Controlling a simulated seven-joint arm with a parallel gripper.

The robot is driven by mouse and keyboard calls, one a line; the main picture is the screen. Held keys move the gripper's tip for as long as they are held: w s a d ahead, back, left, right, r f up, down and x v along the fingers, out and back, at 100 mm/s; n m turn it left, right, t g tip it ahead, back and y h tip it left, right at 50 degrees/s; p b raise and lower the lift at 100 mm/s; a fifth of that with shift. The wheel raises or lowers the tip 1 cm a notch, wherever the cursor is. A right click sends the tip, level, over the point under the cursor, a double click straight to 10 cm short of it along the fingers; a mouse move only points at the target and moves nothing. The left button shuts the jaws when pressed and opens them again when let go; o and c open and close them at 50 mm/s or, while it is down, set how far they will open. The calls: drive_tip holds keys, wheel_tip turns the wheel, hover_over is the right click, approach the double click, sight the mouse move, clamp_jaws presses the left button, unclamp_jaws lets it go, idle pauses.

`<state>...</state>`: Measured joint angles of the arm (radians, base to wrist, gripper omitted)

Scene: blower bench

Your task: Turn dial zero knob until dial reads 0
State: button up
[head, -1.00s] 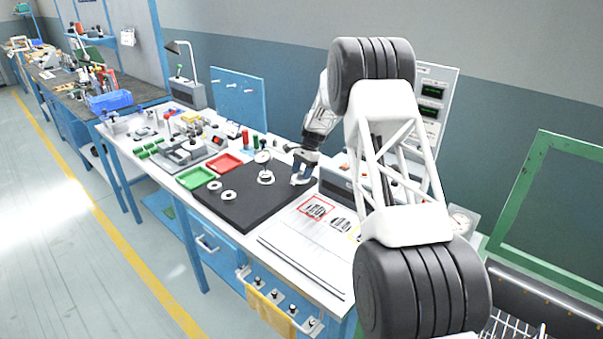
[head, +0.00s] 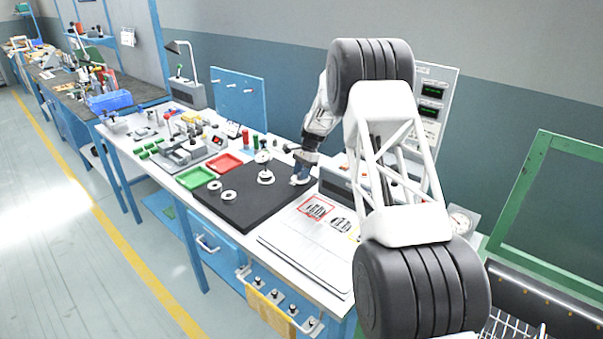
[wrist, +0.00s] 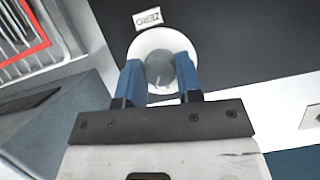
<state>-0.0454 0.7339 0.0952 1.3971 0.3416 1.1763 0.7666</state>
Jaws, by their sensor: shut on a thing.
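The zero knob (wrist: 160,68) is a grey round knob with a pointer mark, on a white round base (wrist: 148,42) beside a ZERO label (wrist: 148,18) in the wrist view. My gripper (wrist: 160,82) is shut on the knob, with one blue finger on each side of it. In the head view my gripper (head: 301,172) is at the right rear of the black plate (head: 235,208). The dial (head: 262,157) stands on a white round base on that plate, left of my gripper. Its reading is too small to tell.
White rings (head: 228,196) lie on the black plate. A green tray (head: 196,177) and a red tray (head: 224,163) are to its left. Printed sheets (head: 305,245) lie in front, and a grey box (head: 336,184) stands right of my gripper.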

drive_tip(key=shift+n, duration=0.3)
drive_tip(key=n+h, duration=0.1)
drive_tip(key=n, duration=0.1)
drive_tip(key=n+g+h, duration=0.1)
drive_tip(key=n, duration=0.2)
drive_tip(key=shift+a, duration=0.1)
drive_tip(key=n+h, duration=0.1)
drive_tip(key=n, duration=0.2)
drive_tip(key=n+h, duration=0.1)
drive_tip(key=n, duration=0.2)
drive_tip(key=shift+g, duration=0.4)
drive_tip(key=o, duration=0.9)
drive_tip(key=shift+w+r, duration=0.1)
drive_tip(key=shift+v, duration=3.8)
